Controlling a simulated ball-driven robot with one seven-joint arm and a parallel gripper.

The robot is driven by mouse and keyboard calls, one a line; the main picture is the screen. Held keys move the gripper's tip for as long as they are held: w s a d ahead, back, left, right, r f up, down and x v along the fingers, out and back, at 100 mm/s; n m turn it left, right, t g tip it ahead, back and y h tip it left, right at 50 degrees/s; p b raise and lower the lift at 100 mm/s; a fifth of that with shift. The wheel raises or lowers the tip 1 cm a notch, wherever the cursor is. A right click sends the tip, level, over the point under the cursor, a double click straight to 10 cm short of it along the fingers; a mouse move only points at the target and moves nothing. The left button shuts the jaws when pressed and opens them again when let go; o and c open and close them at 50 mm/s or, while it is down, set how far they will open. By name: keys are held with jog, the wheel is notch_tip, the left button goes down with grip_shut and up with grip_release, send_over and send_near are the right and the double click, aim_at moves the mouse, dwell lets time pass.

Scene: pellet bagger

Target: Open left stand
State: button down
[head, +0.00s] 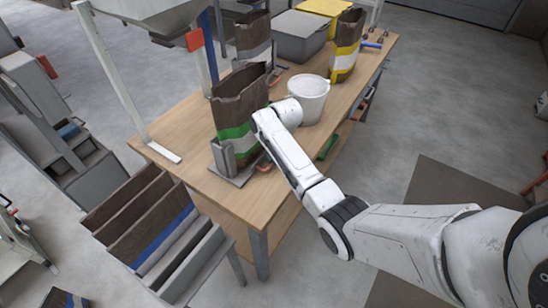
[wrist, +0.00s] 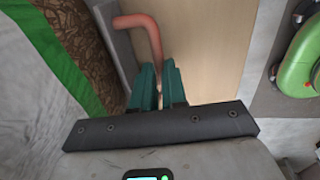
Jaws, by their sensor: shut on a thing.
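A grey stand (head: 222,158) with a grey base plate is at the near left of the wooden table and holds an upright brown bag with a green band (head: 237,133). Its red lever (head: 263,168) shows low at the right of the bag. In the wrist view the bent red lever (wrist: 150,35) runs down between the teal fingers of my gripper (wrist: 160,78), which are shut on it. The bag's green band (wrist: 72,60) is close at the left there. In the head view my arm hides my fingers.
A white bucket (head: 309,98) stands close behind my wrist. Bags with a grey band (head: 254,47) and a yellow band (head: 345,60) stand farther back. A green tool (head: 327,147) is at the table's right edge. A bin of folded bags (head: 205,262) is at front left.

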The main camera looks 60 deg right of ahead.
jog(key=c, duration=1.2)
grip_release()
jog(key=shift+o, duration=0.2)
jog(key=shift+r, duration=0.1)
notch_tip(320, 180, up, 10)
jog(key=s, duration=0.2)
jog(key=shift+r, duration=0.2)
jog(key=shift+d, duration=0.1)
jog(key=s+a+f+m, duration=0.2)
jog(key=a, duration=0.3)
jog(key=s+a+f+m, duration=0.3)
jog(key=a, duration=0.2)
jog(key=s+a+f+m, duration=0.2)
jog(key=a+m, duration=0.1)
jog(key=a, duration=0.2)
jog(key=shift+s+a+f, duration=0.25)
jog(key=shift+a+f, duration=0.05)
jog(key=shift+a, duration=0.05)
jog(key=s+a+m, duration=0.3)
jog(key=s+m, duration=0.2)
jog(key=s, duration=0.3)
jog(key=s+a+m+g, duration=0.1)
jog(key=s+a+m, duration=0.3)
jog(key=s, duration=0.5)
jog(key=shift+a+m, duration=0.25)
jog(key=shift+m, duration=0.95)
